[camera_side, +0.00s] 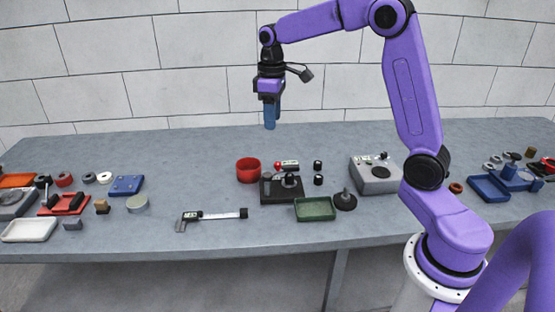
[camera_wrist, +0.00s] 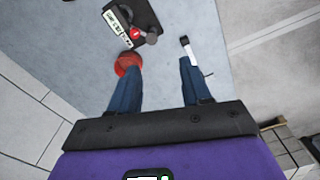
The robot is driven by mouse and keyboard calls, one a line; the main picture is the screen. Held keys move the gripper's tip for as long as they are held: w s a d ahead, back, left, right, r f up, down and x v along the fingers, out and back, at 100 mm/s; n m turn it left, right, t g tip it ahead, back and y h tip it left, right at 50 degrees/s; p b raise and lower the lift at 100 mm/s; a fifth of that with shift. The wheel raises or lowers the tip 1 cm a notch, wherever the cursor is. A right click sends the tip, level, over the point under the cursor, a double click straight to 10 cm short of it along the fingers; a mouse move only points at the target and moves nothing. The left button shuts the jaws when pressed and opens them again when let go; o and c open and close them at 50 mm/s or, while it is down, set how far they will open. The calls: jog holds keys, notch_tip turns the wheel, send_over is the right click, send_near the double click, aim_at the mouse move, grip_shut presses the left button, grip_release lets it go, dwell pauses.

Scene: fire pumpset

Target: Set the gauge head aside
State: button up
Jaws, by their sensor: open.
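A small pale unit with a dark display (camera_side: 289,165) and a red knob lies behind a black block (camera_side: 281,196) near the table's middle. It looks most like the gauge head, but I cannot be sure. In the wrist view the display unit (camera_wrist: 117,22) lies along the left side of the black block (camera_wrist: 148,10). My gripper (camera_side: 270,126) points down, high above the table. In the wrist view my gripper (camera_wrist: 156,76) has its two blue fingers wide apart with nothing between them.
A red bowl (camera_side: 248,171) is left of the black block; a green tray (camera_side: 315,209) is in front right. A long measuring tool (camera_side: 215,215) lies at the front. A grey device (camera_side: 376,178) stands right. Small parts crowd both table ends. The back left is bare.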

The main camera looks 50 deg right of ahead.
send_over(277, 163)
jog(key=shift+m, duration=0.4)
notch_tip(277, 163, down, 18)
jog(key=shift+s+r, duration=0.1)
jog(key=shift+r, duration=0.05)
grip_shut()
